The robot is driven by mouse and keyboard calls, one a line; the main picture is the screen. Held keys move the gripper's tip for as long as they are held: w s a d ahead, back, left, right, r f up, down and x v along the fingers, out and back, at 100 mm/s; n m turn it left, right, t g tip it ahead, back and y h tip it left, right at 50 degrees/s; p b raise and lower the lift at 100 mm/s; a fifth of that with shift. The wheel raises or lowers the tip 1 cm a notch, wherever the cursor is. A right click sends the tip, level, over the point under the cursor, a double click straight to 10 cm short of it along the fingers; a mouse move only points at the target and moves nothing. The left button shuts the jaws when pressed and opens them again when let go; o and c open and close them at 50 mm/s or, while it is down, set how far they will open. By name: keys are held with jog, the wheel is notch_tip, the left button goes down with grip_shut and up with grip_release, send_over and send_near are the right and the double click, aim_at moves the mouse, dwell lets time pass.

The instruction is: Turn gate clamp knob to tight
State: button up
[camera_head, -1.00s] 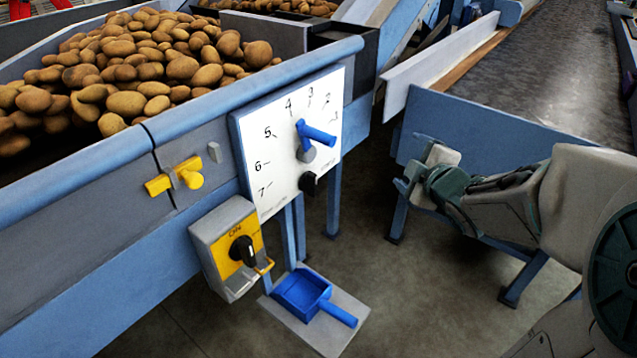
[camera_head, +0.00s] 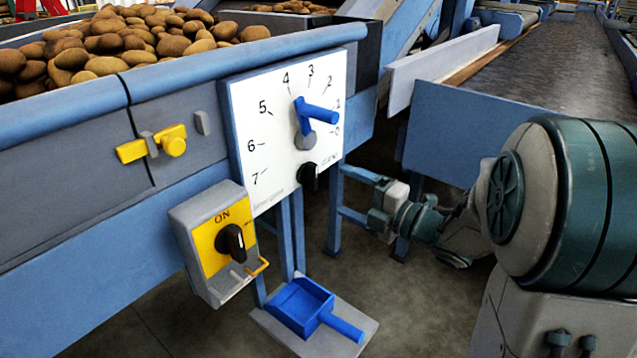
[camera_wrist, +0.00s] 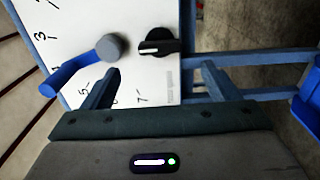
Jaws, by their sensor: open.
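The gate clamp knob (camera_head: 308,178) is the small black knob low on the right of the white dial plate (camera_head: 262,165). In the wrist view the knob (camera_wrist: 158,47) shows a white mark on its handle, pointing left. The small print by it is not readable. My gripper (camera_head: 341,190) is to the right of the knob, jaws apart and empty. In the wrist view my gripper (camera_wrist: 160,69) has its two fingers spread, with the knob ahead of and roughly between the tips. I see no contact.
A blue lever (camera_head: 318,112) with a grey hub sits just above the knob, close to my left finger in the wrist view. A yellow switch box (camera_head: 215,240) hangs lower left. Blue legs (camera_head: 291,235) stand below, beside a blue scoop (camera_head: 300,308).

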aim_at(317, 179)
jog(key=b+x, duration=0.1)
jog(key=x, duration=0.7)
jog(key=shift+w+a, duration=0.1)
jog(key=c, duration=1)
